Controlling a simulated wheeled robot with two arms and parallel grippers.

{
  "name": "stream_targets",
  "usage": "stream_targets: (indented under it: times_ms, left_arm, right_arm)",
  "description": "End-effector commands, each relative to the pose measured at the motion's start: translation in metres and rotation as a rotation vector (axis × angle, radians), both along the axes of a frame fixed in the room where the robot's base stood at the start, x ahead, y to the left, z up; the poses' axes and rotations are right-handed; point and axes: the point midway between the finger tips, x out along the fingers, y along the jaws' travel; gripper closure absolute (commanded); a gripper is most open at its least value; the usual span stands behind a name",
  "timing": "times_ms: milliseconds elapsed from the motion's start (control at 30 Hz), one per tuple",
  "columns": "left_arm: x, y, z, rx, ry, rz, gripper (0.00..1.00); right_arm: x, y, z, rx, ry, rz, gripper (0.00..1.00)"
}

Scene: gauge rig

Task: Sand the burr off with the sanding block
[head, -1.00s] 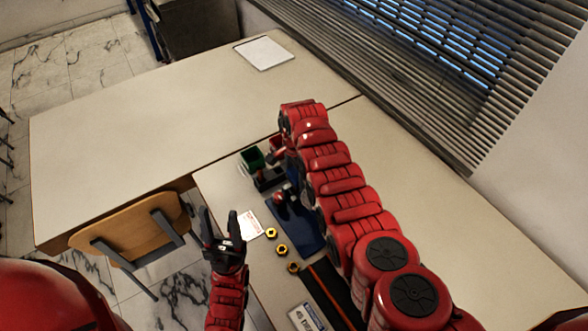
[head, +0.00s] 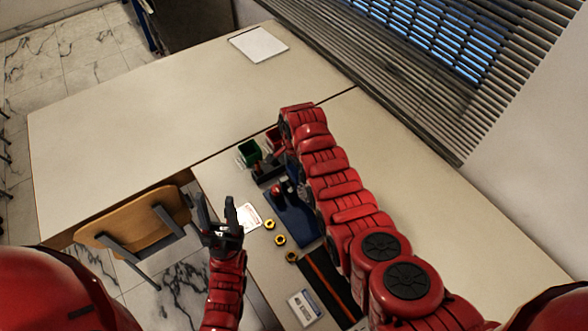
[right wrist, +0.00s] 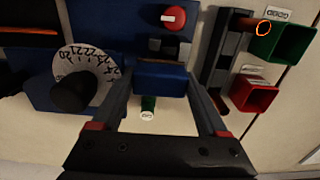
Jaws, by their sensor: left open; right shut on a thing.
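My right gripper (right wrist: 160,92) is shut on a blue block (right wrist: 162,82), which looks like the sanding block and sits between its fingertips. In the head view my right arm hides most of this gripper. Just beyond the block in the right wrist view is a dark fixture (right wrist: 170,47) with a red knob (right wrist: 173,18) on a blue base. No burr can be made out; whether the block touches anything is unclear. My left gripper (head: 215,208) is open and empty near the table's left edge.
A numbered dial with a black knob (right wrist: 75,92) stands left of the block. A green bin (right wrist: 287,42) and a red bin (right wrist: 255,93) are on the right. Several yellow nuts, one here (head: 279,240), lie by a white card (head: 249,217). The far table (head: 140,110) is mostly bare.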

Motion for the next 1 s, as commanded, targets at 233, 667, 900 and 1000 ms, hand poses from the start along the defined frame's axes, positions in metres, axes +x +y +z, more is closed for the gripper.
stream_targets:
  times_ms: [233,667,900,1000]
  left_arm:
    - [0.0,0.0,-0.007,0.0,0.0,0.0,0.5]
    - [0.0,0.0,-0.032,0.0,0.0,0.0,0.5]
    - [0.0,0.0,-0.045,0.0,0.0,0.0,0.5]
    - [0.0,0.0,-0.051,0.0,0.0,0.0,0.5]
  right_arm:
    - [-0.003,-0.003,-0.008,-0.009,0.017,-0.002,0.82]
    - [0.007,0.006,-0.007,-0.006,0.011,-0.001,0.82]
    - [0.012,0.01,-0.008,-0.004,0.01,0.0,0.81]
    - [0.013,0.012,-0.008,-0.003,0.009,0.001,0.81]
